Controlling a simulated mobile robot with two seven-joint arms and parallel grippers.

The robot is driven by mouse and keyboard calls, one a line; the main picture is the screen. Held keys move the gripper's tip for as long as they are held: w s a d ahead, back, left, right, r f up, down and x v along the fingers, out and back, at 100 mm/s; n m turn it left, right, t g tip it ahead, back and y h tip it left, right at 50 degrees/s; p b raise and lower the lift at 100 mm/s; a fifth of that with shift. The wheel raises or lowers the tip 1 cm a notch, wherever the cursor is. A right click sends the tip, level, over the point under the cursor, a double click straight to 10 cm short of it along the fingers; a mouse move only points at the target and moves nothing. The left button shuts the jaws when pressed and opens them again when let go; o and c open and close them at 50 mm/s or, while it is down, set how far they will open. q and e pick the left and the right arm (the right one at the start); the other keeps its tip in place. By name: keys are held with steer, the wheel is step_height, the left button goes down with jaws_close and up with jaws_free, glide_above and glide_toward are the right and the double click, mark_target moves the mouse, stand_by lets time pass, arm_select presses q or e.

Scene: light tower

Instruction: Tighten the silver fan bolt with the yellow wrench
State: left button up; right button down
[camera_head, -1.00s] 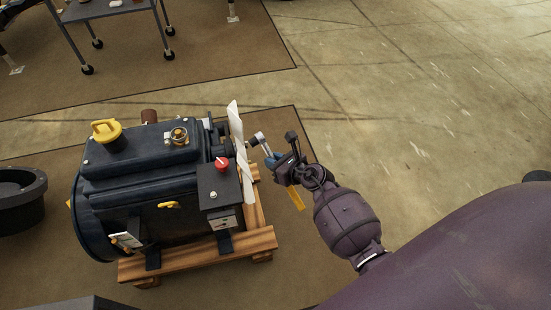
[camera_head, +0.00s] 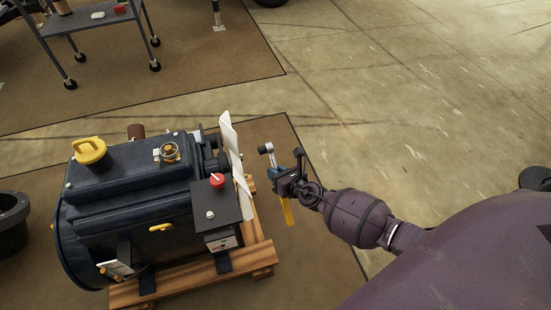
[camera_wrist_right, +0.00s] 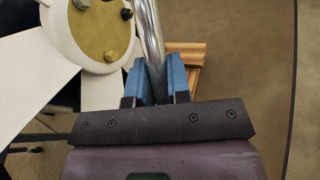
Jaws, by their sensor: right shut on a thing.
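My right gripper (camera_head: 277,172) is shut on the yellow wrench. The wrench's yellow handle (camera_head: 287,212) hangs below the jaws and its silver head (camera_head: 266,149) sticks up above them. The wrench's silver shaft (camera_wrist_right: 149,35) runs up between the blue fingers (camera_wrist_right: 160,82) in the right wrist view. The white fan (camera_head: 236,165) is left of the wrench, with a clear gap between them. The right wrist view shows the fan's yellowish hub (camera_wrist_right: 97,30) with a silver bolt (camera_wrist_right: 82,4) at the top edge and brass-coloured bolts (camera_wrist_right: 111,56). My left gripper is not in view.
The dark blue engine (camera_head: 130,205) stands on a wooden pallet (camera_head: 190,283), with a red knob (camera_head: 217,180) near the fan. A wheeled cart (camera_head: 95,22) stands behind.

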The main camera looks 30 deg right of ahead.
steer(key=shift+w+d+f, duration=0.15)
steer(key=shift+d+f, duration=0.1)
steer(key=shift+f, duration=0.2)
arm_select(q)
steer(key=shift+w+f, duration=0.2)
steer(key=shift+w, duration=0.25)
arm_select(e)
steer(key=shift+w+d+f+m, duration=0.25)
steer(key=shift+w+m, duration=0.05)
steer(key=shift+m, duration=0.1)
arm_select(q)
steer(key=shift+b, duration=0.3)
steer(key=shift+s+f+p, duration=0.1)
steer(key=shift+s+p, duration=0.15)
steer(key=shift+p, duration=0.05)
arm_select(e)
steer(key=a, duration=0.2)
steer(key=w+a, duration=0.1)
steer(key=a, duration=0.1)
steer(key=shift+w+a+f, duration=0.1)
steer(key=shift+w+a, duration=0.05)
steer(key=shift+a, duration=0.15)
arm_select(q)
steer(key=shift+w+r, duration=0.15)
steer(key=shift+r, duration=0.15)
arm_select(e)
steer(key=shift+r, duration=0.2)
